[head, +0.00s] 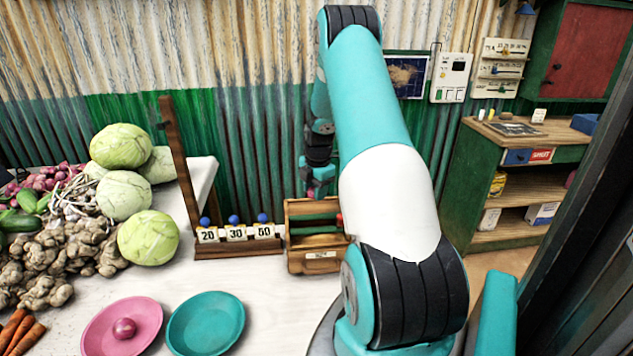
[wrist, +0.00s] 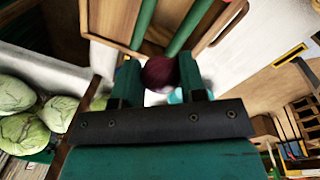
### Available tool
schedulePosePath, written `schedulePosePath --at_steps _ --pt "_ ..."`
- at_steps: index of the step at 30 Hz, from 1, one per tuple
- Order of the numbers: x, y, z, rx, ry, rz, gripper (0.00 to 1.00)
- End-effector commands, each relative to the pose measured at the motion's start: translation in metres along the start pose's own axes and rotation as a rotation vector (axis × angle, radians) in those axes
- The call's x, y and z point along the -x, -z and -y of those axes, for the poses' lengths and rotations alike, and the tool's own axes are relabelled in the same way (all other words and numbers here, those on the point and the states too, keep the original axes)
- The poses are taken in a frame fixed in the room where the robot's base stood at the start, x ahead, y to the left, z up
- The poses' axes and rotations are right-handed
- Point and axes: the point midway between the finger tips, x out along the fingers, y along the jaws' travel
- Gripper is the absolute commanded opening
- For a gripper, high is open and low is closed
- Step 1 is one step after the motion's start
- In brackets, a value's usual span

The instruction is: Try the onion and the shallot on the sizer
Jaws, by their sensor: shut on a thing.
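My gripper (head: 320,172) is above the back of the sizer, with its fingers pointing down. In the wrist view my gripper (wrist: 160,75) is shut on a dark red, round bulb (wrist: 159,73), which looks like the onion. In the head view my arm and fingers mostly hide it. The sizer (head: 318,264) is a wooden frame with green rails; the rails also show beyond the bulb in the wrist view (wrist: 184,28). The bulb looks apart from the rails. A smaller pink-purple bulb, seemingly the shallot (head: 124,328), lies in the pink dish (head: 92,335).
An empty teal dish (head: 206,325) stands beside the pink one. Cabbages (head: 149,238) and ginger (head: 60,250) fill the left.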

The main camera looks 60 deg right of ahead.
Motion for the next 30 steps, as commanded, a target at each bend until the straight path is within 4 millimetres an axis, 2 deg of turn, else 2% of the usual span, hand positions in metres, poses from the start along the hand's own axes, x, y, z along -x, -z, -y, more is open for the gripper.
schedulePosePath --at_steps 3,11,30 --pt "0.001 -0.006 0.002 0.021 0.001 -0.003 0.16" --pt "-0.011 -0.006 0.003 0.022 0.001 -0.002 0.16" --pt "-0.057 -0.005 0.008 0.021 0.001 -0.002 0.16"
